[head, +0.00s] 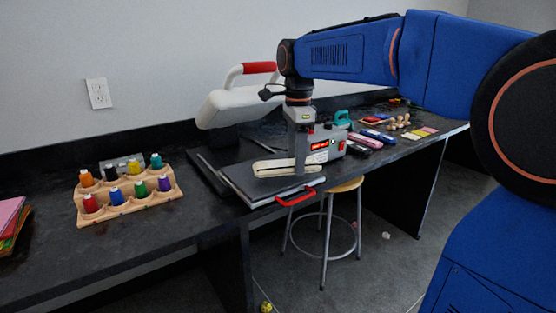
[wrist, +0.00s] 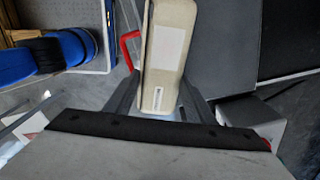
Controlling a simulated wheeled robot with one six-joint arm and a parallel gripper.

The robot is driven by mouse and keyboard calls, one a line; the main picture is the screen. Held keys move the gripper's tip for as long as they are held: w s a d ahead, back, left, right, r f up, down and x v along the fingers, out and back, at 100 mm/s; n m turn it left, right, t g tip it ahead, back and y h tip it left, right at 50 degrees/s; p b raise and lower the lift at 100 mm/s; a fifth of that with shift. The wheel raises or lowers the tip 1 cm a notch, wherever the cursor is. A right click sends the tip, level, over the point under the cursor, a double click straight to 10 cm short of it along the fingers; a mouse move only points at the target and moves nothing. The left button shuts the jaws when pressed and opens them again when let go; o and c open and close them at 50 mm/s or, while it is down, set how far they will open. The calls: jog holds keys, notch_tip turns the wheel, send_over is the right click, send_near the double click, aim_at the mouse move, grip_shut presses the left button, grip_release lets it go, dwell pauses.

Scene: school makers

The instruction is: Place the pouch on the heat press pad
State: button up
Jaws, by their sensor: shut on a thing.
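The cream pouch (head: 288,166) is gripped over the front part of the heat press pad (head: 250,182) in the head view. My gripper (head: 302,166) is shut on it near its right end. I cannot tell whether the pouch touches the pad or hangs just above it. In the wrist view the pouch (wrist: 168,45), with a pale label, lies between the fingers of my gripper (wrist: 158,95). The heat press (head: 228,106) has its white upper platen raised, with a red-gripped lever. The pad is dark, with a red handle (head: 296,197) at its front.
A wooden rack (head: 127,206) with several coloured thread spools stands left of the press. A grey control box (head: 327,146) sits right of the pad, close to my gripper. Small items lie farther right. A stool (head: 328,225) stands below the bench edge.

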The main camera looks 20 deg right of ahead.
jog(key=w, duration=0.2)
jog(key=w+a, duration=0.1)
jog(key=w, duration=0.2)
jog(key=w+a, duration=0.1)
jog(key=w, duration=0.1)
jog(key=shift+w+a, duration=0.2)
jog(key=shift+w, duration=0.2)
jog(key=shift+f, duration=1.8)
jog(key=shift+f, duration=0.1)
jog(key=o, duration=1.1)
